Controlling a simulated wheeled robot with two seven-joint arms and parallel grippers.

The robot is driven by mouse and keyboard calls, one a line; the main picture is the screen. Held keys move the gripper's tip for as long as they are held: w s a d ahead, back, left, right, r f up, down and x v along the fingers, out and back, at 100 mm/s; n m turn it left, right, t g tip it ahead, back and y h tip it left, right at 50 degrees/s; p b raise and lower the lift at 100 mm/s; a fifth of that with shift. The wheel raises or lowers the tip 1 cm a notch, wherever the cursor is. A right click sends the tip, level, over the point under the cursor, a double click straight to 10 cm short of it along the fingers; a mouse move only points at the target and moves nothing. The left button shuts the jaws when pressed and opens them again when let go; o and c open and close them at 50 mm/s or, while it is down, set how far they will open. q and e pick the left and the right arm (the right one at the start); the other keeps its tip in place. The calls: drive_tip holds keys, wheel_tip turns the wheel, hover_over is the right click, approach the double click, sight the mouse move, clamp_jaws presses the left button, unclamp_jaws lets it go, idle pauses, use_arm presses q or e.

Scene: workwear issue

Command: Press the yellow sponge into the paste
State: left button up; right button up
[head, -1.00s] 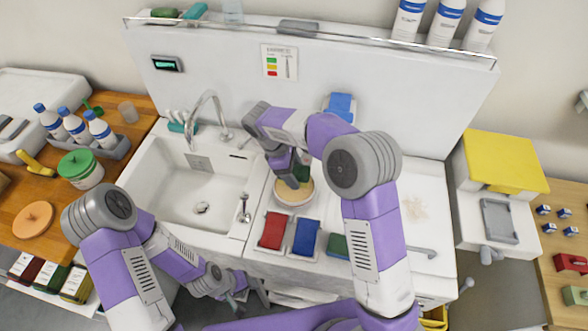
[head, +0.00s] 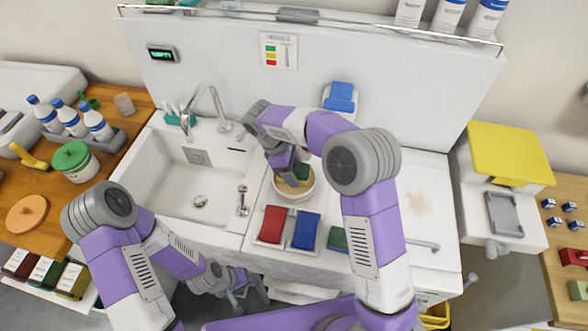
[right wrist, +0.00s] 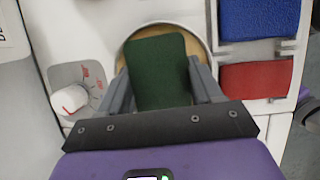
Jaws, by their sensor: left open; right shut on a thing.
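My right gripper (right wrist: 160,88) is shut on a sponge (right wrist: 158,72) whose visible face is dark green; I see no yellow on it. The sponge also shows in the head view (head: 301,171), at the round pot (head: 294,196) on the counter right of the sink. Pale yellow paste (head: 290,187) shows inside the pot, below the fingers. The sponge's underside is hidden, so I cannot tell whether it touches the paste. My left gripper (head: 248,292) is open and empty, low in front of the sink.
A red pad (head: 271,225) and a blue pad (head: 306,231) lie in front of the pot, with a green pad (head: 338,239) to their right. The sink (head: 190,175) is at left, its tap behind. A dial (right wrist: 72,97) is beside the pot.

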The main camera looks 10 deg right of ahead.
sight(302, 171)
drive_tip(key=shift+f, duration=0.5)
idle(0.4)
drive_tip(key=shift+f, duration=0.15)
idle(1.4)
wheel_tip(302, 171, up, 7)
drive_tip(key=p, duration=0.6)
idle(0.5)
idle(0.5)
